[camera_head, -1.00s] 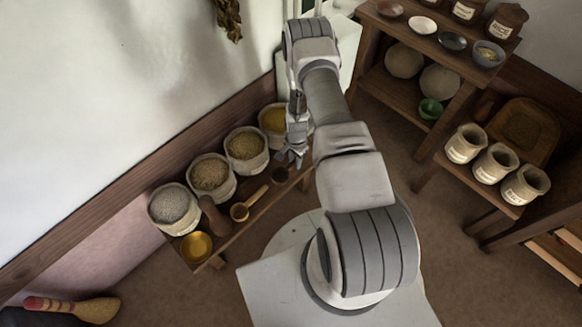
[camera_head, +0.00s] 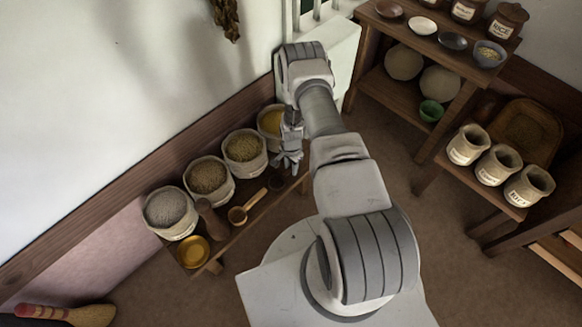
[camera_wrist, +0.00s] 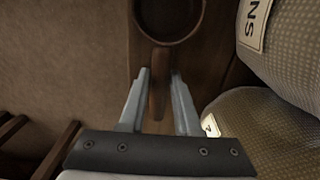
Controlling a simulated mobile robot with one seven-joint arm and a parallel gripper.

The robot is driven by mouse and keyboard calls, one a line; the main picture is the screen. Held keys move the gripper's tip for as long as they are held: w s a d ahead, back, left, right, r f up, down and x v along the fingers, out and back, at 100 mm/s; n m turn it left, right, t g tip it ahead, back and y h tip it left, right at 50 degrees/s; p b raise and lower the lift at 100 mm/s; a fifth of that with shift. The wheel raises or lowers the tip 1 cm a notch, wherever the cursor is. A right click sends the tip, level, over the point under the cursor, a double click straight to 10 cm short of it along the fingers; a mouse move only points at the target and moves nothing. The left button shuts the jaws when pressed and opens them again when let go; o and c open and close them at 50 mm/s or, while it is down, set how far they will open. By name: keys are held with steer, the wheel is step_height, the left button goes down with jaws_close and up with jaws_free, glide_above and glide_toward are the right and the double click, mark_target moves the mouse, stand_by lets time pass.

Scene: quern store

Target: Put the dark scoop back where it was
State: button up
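The dark scoop shows in the wrist view, its round bowl (camera_wrist: 170,18) at the top edge and its handle (camera_wrist: 158,85) running down between my fingers. My gripper (camera_wrist: 160,74) is open, one finger on each side of the handle, with a narrow gap showing at both sides. In the head view my gripper (camera_head: 288,163) is over the far part of the low bench (camera_head: 222,243). The dark scoop's bowl (camera_head: 276,182) shows just in front of it on the bench; its handle is hidden there by the gripper.
A wooden scoop (camera_head: 240,213) and a brass bowl (camera_head: 193,251) lie on the bench. Several open sacks, one with grey contents (camera_head: 169,212), stand along the wall side. A shelf (camera_head: 420,45) and a stool with three small sacks (camera_head: 467,144) stand right. The floor between is clear.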

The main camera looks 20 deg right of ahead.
steer(key=o, duration=0.3)
steer(key=shift+r, duration=0.1)
steer(key=w+a+r+n+t+p, duration=0.1)
steer(key=a+r+n+p, duration=0.15)
steer(key=r, duration=2.15)
steer(key=w+a+r+n+t+p, duration=0.15)
steer(key=r+n, duration=0.25)
steer(key=r, duration=2.1)
steer(key=s+a+r+n+t, duration=0.2)
steer(key=s+a+r+n, duration=0.1)
steer(key=s+r, duration=0.85)
steer(key=s+r+n, duration=0.1)
steer(key=s+r, duration=0.1)
steer(key=s, duration=0.2)
steer(key=s+a+r+n, duration=0.1)
steer(key=s+r, duration=0.1)
steer(key=s, duration=0.3)
steer(key=s+a+r+n+t, duration=0.1)
steer(key=s+r+n, duration=0.1)
steer(key=s, duration=0.2)
steer(key=shift+s+a+r, duration=0.2)
steer(key=shift+a+r, duration=0.05)
steer(key=shift+r, duration=0.1)
